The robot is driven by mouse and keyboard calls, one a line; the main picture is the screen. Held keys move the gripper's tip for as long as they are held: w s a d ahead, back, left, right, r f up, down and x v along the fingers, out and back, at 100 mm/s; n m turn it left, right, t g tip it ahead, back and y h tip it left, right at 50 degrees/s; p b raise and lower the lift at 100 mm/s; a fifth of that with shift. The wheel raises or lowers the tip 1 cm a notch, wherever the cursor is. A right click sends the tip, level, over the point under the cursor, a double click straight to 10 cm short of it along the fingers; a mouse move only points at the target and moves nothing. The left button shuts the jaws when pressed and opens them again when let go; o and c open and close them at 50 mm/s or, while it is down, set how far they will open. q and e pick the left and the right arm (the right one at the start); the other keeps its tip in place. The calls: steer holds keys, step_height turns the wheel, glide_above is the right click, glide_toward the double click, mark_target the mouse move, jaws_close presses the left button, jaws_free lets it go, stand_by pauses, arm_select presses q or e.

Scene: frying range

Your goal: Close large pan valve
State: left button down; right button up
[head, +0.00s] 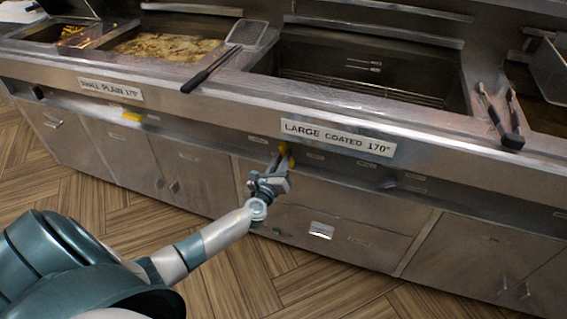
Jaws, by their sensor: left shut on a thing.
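The large pan (365,85) is the dark, open fryer basin above the label "LARGE COATED 170°" (338,138). Its valve (283,148) shows as a small yellow handle on the steel front just below and left of that label. My left gripper (284,160) reaches up to the yellow handle and is shut on it. The fingers hide part of the handle, so its exact angle is hard to tell. My right gripper is not in view.
A similar yellow handle (131,117) sits under the "SMALL PLAIN 170°" label (110,89). Tongs (500,118) and a long-handled basket or skimmer (222,57) lie on the counter. Steel cabinet doors (180,177) stand below. The wooden floor in front is clear.

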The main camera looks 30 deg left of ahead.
arm_select(q)
steer(key=shift+s+a+f+n+b, duration=0.15)
steer(key=shift+n+b, duration=0.75)
steer(key=shift+n, duration=1.35)
steer(key=shift+w+a+f+n+b, duration=0.15)
steer(key=shift+n+b, duration=0.75)
steer(key=shift+n, duration=1.3)
steer(key=shift+s+a+f+n+b, duration=0.15)
steer(key=shift+n+b, duration=0.75)
steer(key=shift+n, duration=1.35)
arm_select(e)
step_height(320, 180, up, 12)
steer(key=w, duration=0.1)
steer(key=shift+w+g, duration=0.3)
arm_select(q)
steer(key=shift+d, duration=0.15)
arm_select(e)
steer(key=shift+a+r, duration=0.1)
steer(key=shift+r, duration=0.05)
arm_select(q)
steer(key=c, duration=1.6)
jaws_free()
steer(key=shift+c, duration=0.2)
steer(key=v, duration=1.7)
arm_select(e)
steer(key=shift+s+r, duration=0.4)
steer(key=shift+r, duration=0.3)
